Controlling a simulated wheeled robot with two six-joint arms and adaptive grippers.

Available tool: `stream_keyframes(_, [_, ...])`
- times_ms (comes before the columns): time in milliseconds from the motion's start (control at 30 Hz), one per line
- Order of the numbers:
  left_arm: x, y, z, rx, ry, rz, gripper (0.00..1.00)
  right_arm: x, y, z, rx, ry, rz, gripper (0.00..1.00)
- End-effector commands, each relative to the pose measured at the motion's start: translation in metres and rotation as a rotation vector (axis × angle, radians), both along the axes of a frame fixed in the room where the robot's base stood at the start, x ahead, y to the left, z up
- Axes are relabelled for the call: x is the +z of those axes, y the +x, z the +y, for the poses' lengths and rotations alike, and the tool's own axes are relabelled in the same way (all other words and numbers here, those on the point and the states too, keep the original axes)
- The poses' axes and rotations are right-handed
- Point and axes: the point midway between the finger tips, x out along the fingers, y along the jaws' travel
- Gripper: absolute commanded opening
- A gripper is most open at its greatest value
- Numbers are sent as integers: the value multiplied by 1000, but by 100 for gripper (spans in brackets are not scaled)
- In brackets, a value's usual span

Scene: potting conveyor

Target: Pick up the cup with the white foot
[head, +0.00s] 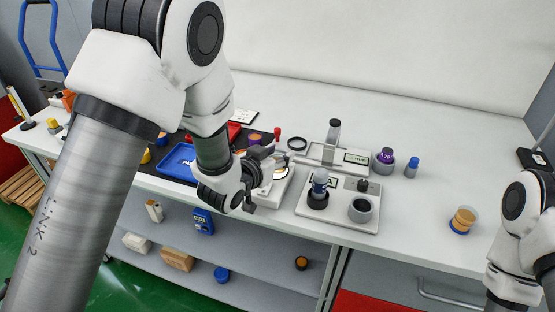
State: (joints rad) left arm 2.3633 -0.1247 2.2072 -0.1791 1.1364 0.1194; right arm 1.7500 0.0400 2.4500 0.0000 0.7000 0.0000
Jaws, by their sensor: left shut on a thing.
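My left gripper (261,178) is over the middle of the white table (310,105), in front of a white device (281,187). It is shut on a small, partly tan thing (268,172), mostly hidden by the fingers. I cannot tell whether this is the cup with the white foot, as no white foot shows clearly. A tan cup-like thing with a blue foot (463,220) stands alone at the right. My right arm enters at the right edge; its gripper is out of view.
A pale tray (340,212) holds a bottle (320,182) in a dark holder and a grey cup (361,208). Behind are a purple-topped item (385,158) and a blue-capped bottle (411,166). A blue tray (178,160) lies left. The right table top is mostly clear.

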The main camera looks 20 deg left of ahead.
Motion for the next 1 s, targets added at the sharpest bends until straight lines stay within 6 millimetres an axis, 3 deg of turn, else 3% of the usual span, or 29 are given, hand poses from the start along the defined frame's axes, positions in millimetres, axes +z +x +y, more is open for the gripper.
stream_keyframes(167, [3,0,0,0,0,2,5,0,0,0,0,0,0,0])
stream_keyframes(467, [36,-3,1,1,0,1,5,-2,0,0,0,0,0,0])
stream_keyframes(800, [41,-80,26,3,-5,3,5,-15,0,0,0,0,0,0])
stream_keyframes(867, [52,-80,26,-2,-2,8,5,12,-1,0,0,0,2,0])
stream_keyframes(1000, [53,-86,28,-6,-4,10,5,46,0,0,0,0,-1,0])
